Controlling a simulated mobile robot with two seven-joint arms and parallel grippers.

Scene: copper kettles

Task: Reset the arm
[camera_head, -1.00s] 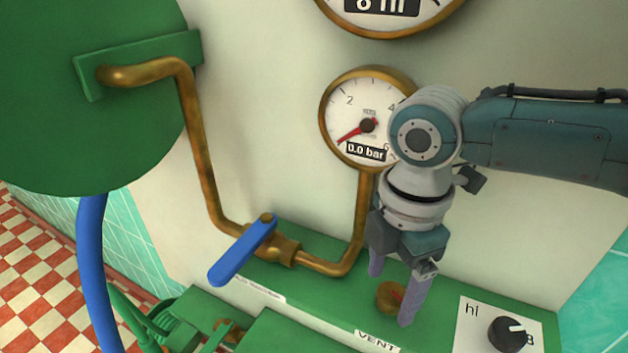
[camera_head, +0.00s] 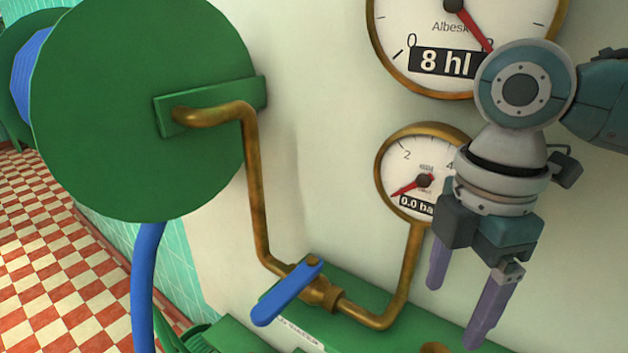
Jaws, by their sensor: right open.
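My right gripper (camera_head: 461,303) hangs at the right of the head view with its two purple-grey fingers apart and nothing between them. It is in front of the pale panel and above the green ledge. Its wrist covers the right part of the small pressure gauge (camera_head: 408,165), which reads 0.0 bar. My left gripper does not show.
A large gauge (camera_head: 430,62) reading 8 hl is at the top right. A blue valve lever (camera_head: 287,292) sits on a copper pipe (camera_head: 256,190) left of my gripper. A green drum (camera_head: 110,100), a blue hose (camera_head: 147,285) and a checkered floor (camera_head: 50,270) are at left.

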